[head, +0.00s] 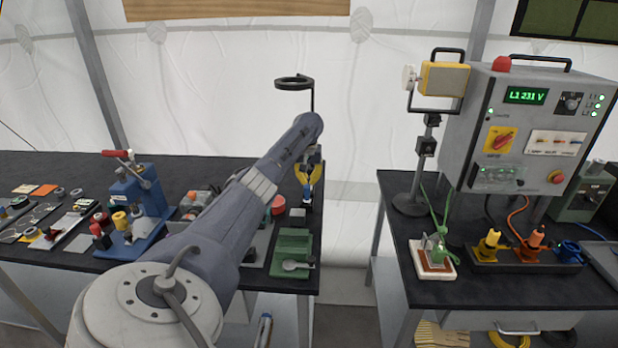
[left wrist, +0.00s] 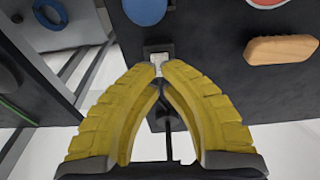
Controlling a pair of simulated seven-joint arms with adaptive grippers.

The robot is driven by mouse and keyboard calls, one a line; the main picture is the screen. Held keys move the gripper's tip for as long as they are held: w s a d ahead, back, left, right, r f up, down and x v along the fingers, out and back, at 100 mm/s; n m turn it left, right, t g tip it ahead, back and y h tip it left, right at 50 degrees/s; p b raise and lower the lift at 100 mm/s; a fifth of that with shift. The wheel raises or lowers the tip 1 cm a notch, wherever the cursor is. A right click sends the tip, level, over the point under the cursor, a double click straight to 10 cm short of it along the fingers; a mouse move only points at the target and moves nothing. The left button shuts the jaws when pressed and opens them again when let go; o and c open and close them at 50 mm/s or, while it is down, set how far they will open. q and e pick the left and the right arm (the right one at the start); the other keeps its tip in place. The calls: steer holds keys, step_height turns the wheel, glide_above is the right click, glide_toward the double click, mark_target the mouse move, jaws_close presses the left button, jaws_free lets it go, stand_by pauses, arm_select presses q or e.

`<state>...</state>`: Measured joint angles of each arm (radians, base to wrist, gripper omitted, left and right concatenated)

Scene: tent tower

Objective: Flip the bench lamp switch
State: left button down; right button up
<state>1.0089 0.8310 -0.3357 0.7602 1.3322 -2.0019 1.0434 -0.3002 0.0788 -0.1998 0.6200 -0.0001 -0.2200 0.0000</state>
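My left arm reaches over the left bench. Its gripper (head: 309,185) points down near the bench's right end, below the black ring-shaped lamp head (head: 293,83) on its thin post. In the left wrist view the yellow fingers of the left gripper (left wrist: 160,72) curve together and their tips nearly meet. A small pale switch piece (left wrist: 157,60) on a dark block (left wrist: 158,48) shows right at the tips. I cannot tell whether the tips touch it or which way it is set. In the head view the switch is not clear. My right gripper is not in view.
The left bench (head: 40,170) holds a blue press (head: 137,200), a green tray (head: 291,250) and many small parts. A gap separates it from the right bench (head: 400,240), with a grey power panel (head: 470,120), a yellow work lamp (head: 445,80) and colored connectors.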

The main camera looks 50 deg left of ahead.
arm_select(q)
steer(key=shift+f, duration=2.1)
stand_by(1.6)
steer(key=shift+r, duration=3.55)
